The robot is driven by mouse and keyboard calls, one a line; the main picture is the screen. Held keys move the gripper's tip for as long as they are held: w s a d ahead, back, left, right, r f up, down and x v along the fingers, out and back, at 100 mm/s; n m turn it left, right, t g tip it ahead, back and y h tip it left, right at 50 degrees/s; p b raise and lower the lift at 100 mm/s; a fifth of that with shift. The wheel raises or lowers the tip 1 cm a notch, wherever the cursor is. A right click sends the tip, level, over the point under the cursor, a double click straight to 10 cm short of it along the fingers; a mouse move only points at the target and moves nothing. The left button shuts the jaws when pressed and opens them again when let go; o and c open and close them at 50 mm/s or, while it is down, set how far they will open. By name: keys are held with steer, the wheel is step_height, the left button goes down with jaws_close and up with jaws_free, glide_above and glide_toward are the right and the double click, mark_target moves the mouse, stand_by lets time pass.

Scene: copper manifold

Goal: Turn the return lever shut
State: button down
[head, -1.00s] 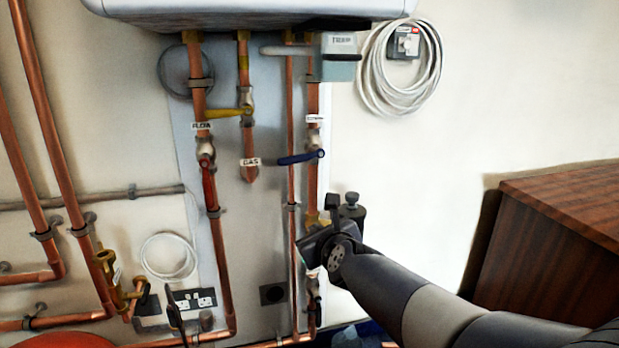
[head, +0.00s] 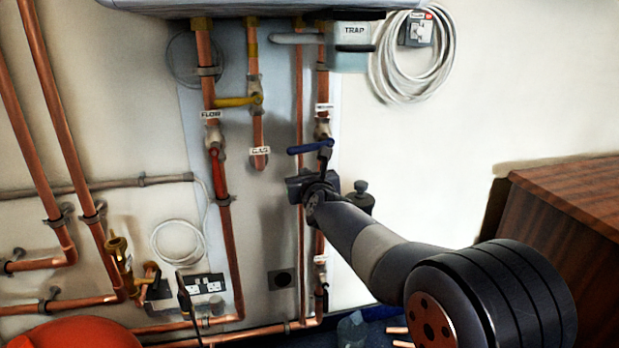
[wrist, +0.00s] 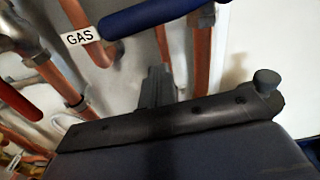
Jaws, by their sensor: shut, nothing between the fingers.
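The return lever (head: 310,147) is a blue handle lying crosswise, nearly level, on the right-hand copper pipe, below a small white label (head: 324,107). In the wrist view the blue lever (wrist: 160,13) crosses the top of the picture. My gripper (head: 325,155) is shut and empty, just below the lever's right part, near the pipe. In the wrist view its closed fingers (wrist: 155,85) point up toward the lever, with a gap showing between them. The head view does not show clearly whether the fingertips touch the lever.
The yellow gas lever (head: 236,101) and the red flow lever (head: 218,175) are on pipes to the left. The white trap box (head: 352,45) hangs above. A coiled cable (head: 415,90) and a wooden cabinet (head: 570,210) are to the right.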

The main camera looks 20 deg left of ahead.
mark_target(302, 150)
steer(key=shift+s+r+p, duration=0.15)
steer(key=shift+r+p, duration=0.6)
steer(key=shift+r, duration=0.2)
steer(key=shift+s+r+p, duration=0.15)
steer(key=shift+r+p, duration=0.55)
steer(key=shift+r, duration=0.25)
steer(key=shift+s+a+r+p, duration=0.1)
steer(key=shift+r+p, duration=0.3)
steer(key=shift+r, duration=0.9)
steer(key=shift+f, duration=0.1)
step_height(302, 150, down, 6)
steer(key=r+b, duration=0.1)
steer(key=b, duration=0.4)
steer(key=b+v, duration=0.1)
steer(key=v, duration=0.8)
